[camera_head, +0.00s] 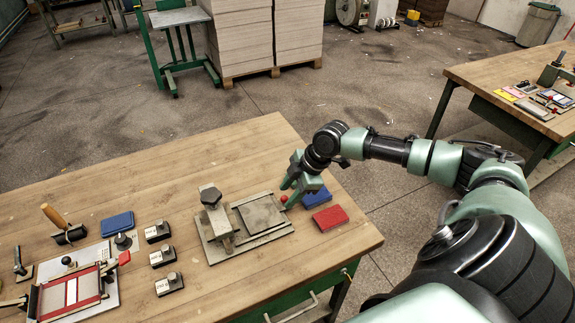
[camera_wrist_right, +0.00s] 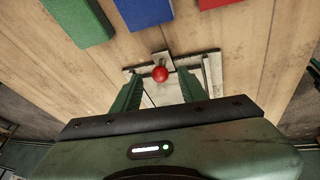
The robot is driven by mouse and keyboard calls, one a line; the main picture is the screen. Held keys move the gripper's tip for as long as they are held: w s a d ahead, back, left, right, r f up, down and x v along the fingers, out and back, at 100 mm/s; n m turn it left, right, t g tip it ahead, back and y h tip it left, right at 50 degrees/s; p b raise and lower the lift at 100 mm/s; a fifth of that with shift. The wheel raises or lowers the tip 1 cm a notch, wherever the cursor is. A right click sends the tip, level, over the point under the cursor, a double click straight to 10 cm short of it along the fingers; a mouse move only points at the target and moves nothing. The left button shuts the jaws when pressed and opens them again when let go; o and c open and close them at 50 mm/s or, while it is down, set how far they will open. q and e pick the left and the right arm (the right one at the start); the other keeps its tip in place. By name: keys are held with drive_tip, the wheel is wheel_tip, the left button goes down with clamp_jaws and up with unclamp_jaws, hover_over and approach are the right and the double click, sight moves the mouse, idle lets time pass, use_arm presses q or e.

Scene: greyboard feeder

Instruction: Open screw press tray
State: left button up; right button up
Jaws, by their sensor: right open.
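The screw press (camera_head: 217,232) stands on the wooden table, with a dark hexagonal screw head on top and a flat tray (camera_head: 262,213) on its right side. A red ball knob (camera_head: 284,199) sits at the tray's outer edge. My right gripper (camera_head: 288,187) is just above and beside this knob. In the right wrist view the red knob (camera_wrist_right: 160,73) shows between the two green fingers of the open gripper (camera_wrist_right: 160,85), with gaps to both. Whether a finger touches the knob cannot be told. My left gripper is not in view.
A blue block (camera_head: 316,198) and a red block (camera_head: 330,218) lie right of the tray. The wrist view also shows a green block (camera_wrist_right: 77,20). The table's far middle is clear.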

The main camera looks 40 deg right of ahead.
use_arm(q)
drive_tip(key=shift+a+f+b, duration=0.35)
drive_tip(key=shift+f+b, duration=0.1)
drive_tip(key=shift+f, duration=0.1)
use_arm(e)
drive_tip(key=v, duration=0.6)
drive_tip(key=shift+r, duration=0.3)
drive_tip(key=shift+s, duration=0.15)
